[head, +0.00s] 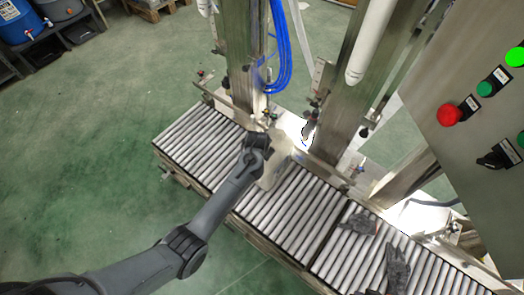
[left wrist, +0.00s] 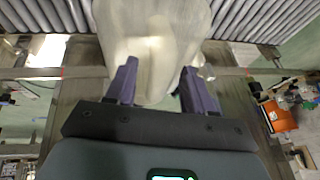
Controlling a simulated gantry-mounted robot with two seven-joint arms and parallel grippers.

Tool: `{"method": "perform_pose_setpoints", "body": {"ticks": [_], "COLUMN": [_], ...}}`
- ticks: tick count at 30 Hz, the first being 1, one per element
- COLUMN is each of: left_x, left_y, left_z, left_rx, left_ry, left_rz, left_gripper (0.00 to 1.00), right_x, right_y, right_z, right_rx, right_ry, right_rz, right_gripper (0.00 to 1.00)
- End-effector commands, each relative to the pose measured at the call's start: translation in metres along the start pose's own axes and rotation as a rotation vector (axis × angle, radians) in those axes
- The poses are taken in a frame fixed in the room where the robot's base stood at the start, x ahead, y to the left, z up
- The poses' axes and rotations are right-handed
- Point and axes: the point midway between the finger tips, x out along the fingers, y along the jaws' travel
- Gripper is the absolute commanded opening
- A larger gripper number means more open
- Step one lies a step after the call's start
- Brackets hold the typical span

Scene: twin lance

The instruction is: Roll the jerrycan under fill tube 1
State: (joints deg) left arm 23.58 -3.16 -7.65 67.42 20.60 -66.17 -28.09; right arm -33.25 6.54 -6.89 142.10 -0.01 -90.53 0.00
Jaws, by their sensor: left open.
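The pale translucent jerrycan (head: 273,172) stands on the roller conveyor in the head view, partly hidden behind my left gripper (head: 256,142). In the left wrist view the jerrycan (left wrist: 155,35) fills the top middle, beyond and between the two spread fingers of my left gripper (left wrist: 160,85). The fingers are open; I cannot tell whether either touches the can. A white tube (head: 365,45) hangs at the right steel column, and the end of another (head: 203,6) shows at the top left. No number is readable, so I cannot tell which is fill tube 1. My right gripper is not in view.
The roller conveyor (head: 315,205) runs from upper left to lower right along the steel filling frame. Dark gloves (head: 358,222) lie on its right part. Blue hoses (head: 281,45) hang by the left column. A control panel (head: 470,75) stands at right. Rollers left of the can are clear.

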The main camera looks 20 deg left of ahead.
Motion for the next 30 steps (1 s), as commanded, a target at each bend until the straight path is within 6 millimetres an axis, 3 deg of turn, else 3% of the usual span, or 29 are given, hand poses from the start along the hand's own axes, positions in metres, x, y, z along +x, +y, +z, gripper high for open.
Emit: {"method": "perform_pose_setpoints", "body": {"ticks": [13, 24, 30], "left_x": [0.0077, 0.0077, 0.0071], "left_y": [0.0003, 0.0004, 0.0], "left_z": [-0.0003, -0.0001, -0.001], "left_rx": [0.001, 0.001, 0.0], "left_ry": [0.001, 0.0, 0.002], "left_rz": [0.001, 0.001, 0.0], "left_gripper": [0.53, 0.0, 0.0], "right_x": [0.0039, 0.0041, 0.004], "right_y": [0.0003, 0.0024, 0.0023], "right_z": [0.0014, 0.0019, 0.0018], "right_rx": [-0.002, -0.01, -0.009], "right_ry": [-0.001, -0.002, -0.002], "right_rz": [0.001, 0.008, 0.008], "right_gripper": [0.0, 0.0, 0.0]}}
